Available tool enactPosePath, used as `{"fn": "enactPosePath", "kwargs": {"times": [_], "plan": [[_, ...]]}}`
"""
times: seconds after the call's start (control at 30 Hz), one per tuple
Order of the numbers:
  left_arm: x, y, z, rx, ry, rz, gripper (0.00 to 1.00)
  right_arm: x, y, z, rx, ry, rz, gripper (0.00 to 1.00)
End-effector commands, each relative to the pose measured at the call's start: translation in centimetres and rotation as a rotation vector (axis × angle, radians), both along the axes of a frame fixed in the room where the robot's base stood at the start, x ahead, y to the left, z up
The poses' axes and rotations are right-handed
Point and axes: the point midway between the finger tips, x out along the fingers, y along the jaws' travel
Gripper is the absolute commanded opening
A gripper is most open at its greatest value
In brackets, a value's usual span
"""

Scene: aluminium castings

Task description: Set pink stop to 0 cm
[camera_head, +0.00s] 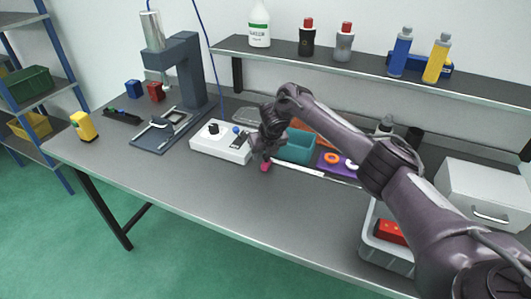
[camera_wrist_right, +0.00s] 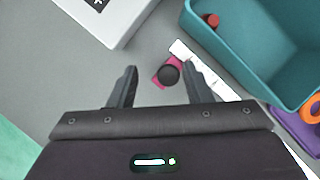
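The pink stop (camera_wrist_right: 157,81) lies at the left end of a white rail or ruler (camera_wrist_right: 195,60), with a dark round knob (camera_wrist_right: 168,74) on it. In the head view the pink stop (camera_head: 265,166) shows just below my right gripper (camera_head: 264,155), at the left end of the white rail (camera_head: 300,168). In the wrist view my right gripper (camera_wrist_right: 162,85) has its fingers spread, with the stop and knob between or just beyond the fingertips. I cannot tell whether they touch. Scale marks are too small to read. My left gripper is not in view.
A teal bin (camera_head: 296,147) stands right behind the rail. A white control box (camera_head: 220,142) is to the left. A purple tray (camera_head: 334,170) with rings lies to the right. A grey bin (camera_head: 372,253) stands at the front right. The front middle of the table is clear.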

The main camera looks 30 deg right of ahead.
Motion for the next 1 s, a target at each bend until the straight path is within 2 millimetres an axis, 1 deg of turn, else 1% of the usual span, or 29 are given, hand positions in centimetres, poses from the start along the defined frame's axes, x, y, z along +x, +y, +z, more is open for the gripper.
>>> {"fn": "enactPosePath", "kwargs": {"times": [0.17,0.27,0.37,0.5,0.7,0.83,1.0], "plan": [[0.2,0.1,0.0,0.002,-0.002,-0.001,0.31,-0.1,-0.2,-0.1,-0.002,0.003,-0.002,0.45],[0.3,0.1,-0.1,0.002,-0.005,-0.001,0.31,-0.2,-0.1,0.2,-0.002,0.003,-0.001,0.45],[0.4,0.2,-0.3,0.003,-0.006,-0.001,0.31,-0.6,-0.1,1.3,-0.001,0.001,0.001,0.45],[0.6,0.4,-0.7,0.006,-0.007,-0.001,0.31,-1.5,0.0,3.6,-0.002,-0.002,0.001,0.45],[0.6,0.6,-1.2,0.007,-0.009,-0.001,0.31,-2.6,0.2,6.2,-0.002,0.000,0.000,0.45],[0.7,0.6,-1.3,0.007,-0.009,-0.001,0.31,-2.9,0.3,7.0,-0.002,0.002,0.000,0.45],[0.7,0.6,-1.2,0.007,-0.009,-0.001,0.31,-3.0,0.3,7.1,-0.002,0.003,-0.001,0.45]]}}
